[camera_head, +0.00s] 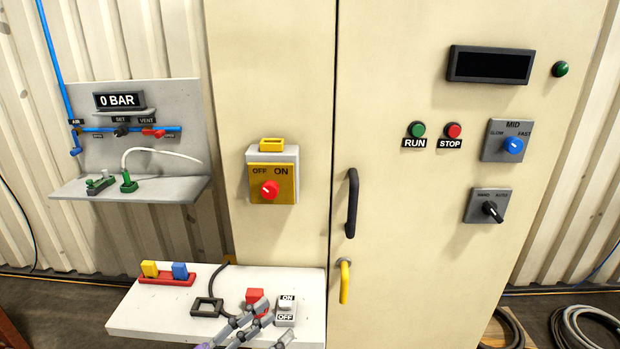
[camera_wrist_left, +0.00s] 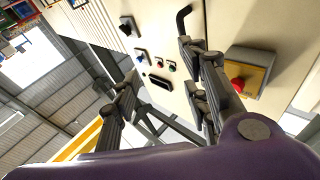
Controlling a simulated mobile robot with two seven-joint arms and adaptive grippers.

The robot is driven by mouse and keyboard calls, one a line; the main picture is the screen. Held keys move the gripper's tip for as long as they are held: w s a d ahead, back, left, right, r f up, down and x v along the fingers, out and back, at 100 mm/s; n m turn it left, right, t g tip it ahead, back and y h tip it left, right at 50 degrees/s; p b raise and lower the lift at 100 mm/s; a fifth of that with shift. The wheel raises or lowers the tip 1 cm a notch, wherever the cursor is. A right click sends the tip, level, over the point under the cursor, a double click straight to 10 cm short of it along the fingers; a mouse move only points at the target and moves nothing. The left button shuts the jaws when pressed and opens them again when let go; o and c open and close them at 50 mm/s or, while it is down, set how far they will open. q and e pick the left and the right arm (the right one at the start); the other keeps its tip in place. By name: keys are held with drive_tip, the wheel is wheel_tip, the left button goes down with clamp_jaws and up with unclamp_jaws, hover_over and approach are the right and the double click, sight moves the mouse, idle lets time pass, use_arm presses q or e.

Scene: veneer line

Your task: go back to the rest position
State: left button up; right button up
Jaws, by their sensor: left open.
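My left gripper (camera_head: 265,318) shows at the bottom of the head view, in front of the white shelf (camera_head: 145,318), near a red block (camera_head: 254,296) and a white ON/OFF switch (camera_head: 286,308). Its fingers are apart with nothing between them. In the left wrist view the open fingers (camera_wrist_left: 160,78) frame the cabinet front, which appears tilted. Whether the fingers touch the shelf or the items on it cannot be told. My right gripper is in neither view.
A tall cream cabinet (camera_head: 420,240) stands ahead, with a black handle (camera_head: 351,203), a yellow handle (camera_head: 344,281) and a red rotary switch (camera_head: 270,190). A grey air panel (camera_head: 175,187) is at left. Coiled hoses (camera_head: 580,325) lie at lower right.

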use_arm(q)
drive_tip(key=s+a+f+n+t+y, duration=0.1)
drive_tip(key=s+a+f+n+y, duration=0.35)
drive_tip(key=f, duration=0.45)
drive_tip(key=s+a+f+n+t+y, duration=0.1)
drive_tip(key=a+f+n+y, duration=0.35)
drive_tip(key=f+y, duration=0.35)
drive_tip(key=s+a+f+n+g+y, duration=0.1)
drive_tip(key=s+f+g, duration=0.6)
drive_tip(key=s+f, duration=0.9)
drive_tip(key=shift+s+a+y, duration=0.4)
drive_tip(key=shift+a+y, duration=0.25)
drive_tip(key=shift+a, duration=0.45)
